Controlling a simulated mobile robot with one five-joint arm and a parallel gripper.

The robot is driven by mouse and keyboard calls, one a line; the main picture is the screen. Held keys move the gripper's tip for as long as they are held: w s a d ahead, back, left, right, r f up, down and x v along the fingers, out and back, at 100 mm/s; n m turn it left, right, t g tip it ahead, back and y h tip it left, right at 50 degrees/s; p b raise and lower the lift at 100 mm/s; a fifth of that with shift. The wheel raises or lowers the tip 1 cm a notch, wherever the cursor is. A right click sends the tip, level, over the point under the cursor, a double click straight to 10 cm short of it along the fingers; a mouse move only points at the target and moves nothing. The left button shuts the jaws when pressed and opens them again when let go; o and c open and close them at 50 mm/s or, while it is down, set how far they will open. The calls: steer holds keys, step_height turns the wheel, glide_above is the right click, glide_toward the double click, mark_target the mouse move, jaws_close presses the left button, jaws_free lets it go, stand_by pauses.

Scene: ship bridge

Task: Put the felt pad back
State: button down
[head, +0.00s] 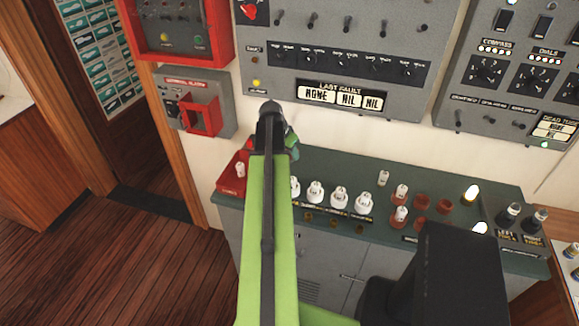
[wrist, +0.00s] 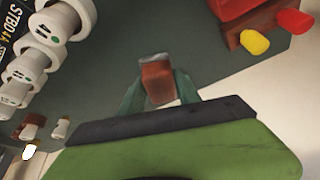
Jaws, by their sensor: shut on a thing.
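My gripper (wrist: 158,92) is shut on a small reddish-brown block with a grey end (wrist: 157,77), which looks like the felt pad. The block sits between the two dark green fingers, with its grey end pointing away from my wrist. In the head view my gripper (head: 287,145) is over the back left part of the green console top (head: 340,167), near the wall. The arm hides most of the gripper and block there. I cannot tell from these views how high the block is above the console.
White knobs (head: 340,199) stand in a row right of my arm. A red box (head: 232,178) sits at the console's left end. The wrist view shows a brown holder (wrist: 232,36) with yellow (wrist: 254,42) and red (wrist: 295,21) ends. A grey alarm panel (head: 190,103) hangs on the wall.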

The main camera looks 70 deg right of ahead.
step_height(320, 180, down, 4)
steer(key=b, duration=0.4)
steer(key=shift+f, duration=0.2)
steer(key=shift+r, duration=0.2)
steer(key=shift+f, duration=0.15)
steer(key=c, duration=0.9)
jaws_free()
steer(key=shift+o, duration=0.2)
steer(key=shift+a+r+p, duration=0.1)
steer(key=shift+r+p, duration=0.3)
steer(key=shift+r, duration=0.1)
steer(key=p+v, duration=1)
steer(key=v, duration=0.1)
steer(key=shift+w+a+r, duration=0.1)
steer(key=shift+a, duration=0.05)
